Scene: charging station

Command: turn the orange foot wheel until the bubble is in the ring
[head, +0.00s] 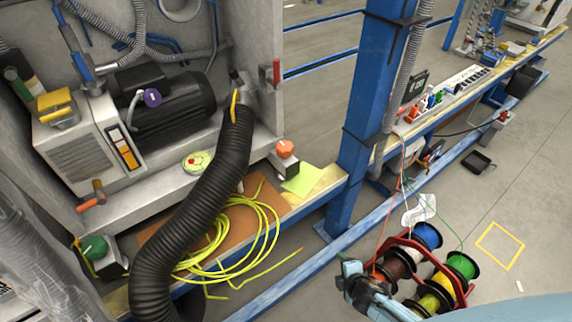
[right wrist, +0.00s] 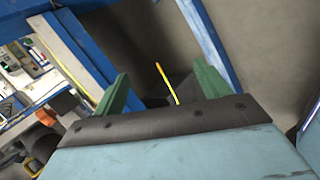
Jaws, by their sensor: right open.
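The orange foot wheel (head: 285,148) sits at the front right corner of the grey machine base, above the edge of the bench. A round pale green level (head: 198,162) with a small red mark lies on the base to its left, partly behind the black hose. Its bubble is too small to tell against the ring. My right gripper (head: 352,278) is low and right of the wheel, apart from it. In the right wrist view its two green fingers (right wrist: 160,78) are spread with nothing between them. My left gripper is not in view.
A thick black hose (head: 200,205) crosses in front of the base, and a yellow cable coil (head: 235,238) lies on the bench. A green knob (head: 95,247) is at the left corner. A blue post (head: 362,110) and a rack of cable spools (head: 427,236) stand to the right.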

